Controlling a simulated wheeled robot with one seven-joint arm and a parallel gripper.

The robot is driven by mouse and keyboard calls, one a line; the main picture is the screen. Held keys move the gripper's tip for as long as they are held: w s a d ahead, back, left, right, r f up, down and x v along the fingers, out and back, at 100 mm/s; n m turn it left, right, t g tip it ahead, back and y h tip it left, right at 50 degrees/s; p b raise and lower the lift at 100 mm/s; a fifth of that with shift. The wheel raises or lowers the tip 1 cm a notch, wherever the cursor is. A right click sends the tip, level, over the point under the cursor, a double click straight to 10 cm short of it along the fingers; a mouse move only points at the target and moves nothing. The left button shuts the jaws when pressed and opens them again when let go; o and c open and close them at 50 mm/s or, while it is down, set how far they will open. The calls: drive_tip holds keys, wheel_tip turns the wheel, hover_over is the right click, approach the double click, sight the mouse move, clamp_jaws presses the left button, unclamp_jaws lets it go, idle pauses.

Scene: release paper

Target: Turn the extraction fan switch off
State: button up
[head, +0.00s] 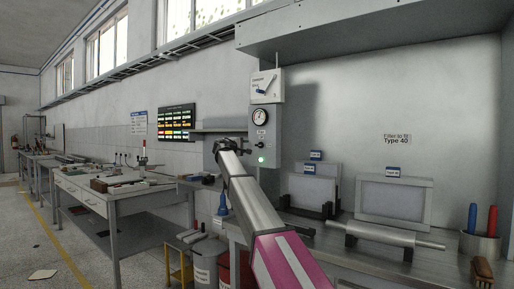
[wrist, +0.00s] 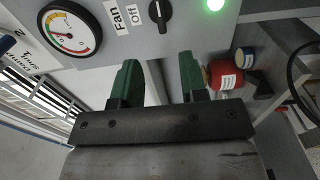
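The fan switch (wrist: 160,13) is a black rotary knob with a pale pointer line, at the top of the wrist view. Labels reading "Fan" and "Off" (wrist: 130,19) sit beside it. It is on a grey control box (head: 268,128) on the wall in the head view, where the knob is too small to read. A green lamp (wrist: 215,4) is lit on the box; it also shows in the head view (head: 261,159). My gripper (wrist: 160,76) has its two green fingers apart with nothing between them. The fingertips are just short of the knob and do not visibly touch it.
A round gauge (head: 260,117) is above the switch on the box, under a white damper lever plate (head: 266,85). Red and blue containers (wrist: 222,75) show beyond my fingers.

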sight(258, 145)
drive_tip(key=x, duration=1)
drive_tip(key=shift+w+d, duration=0.25)
clamp_jaws()
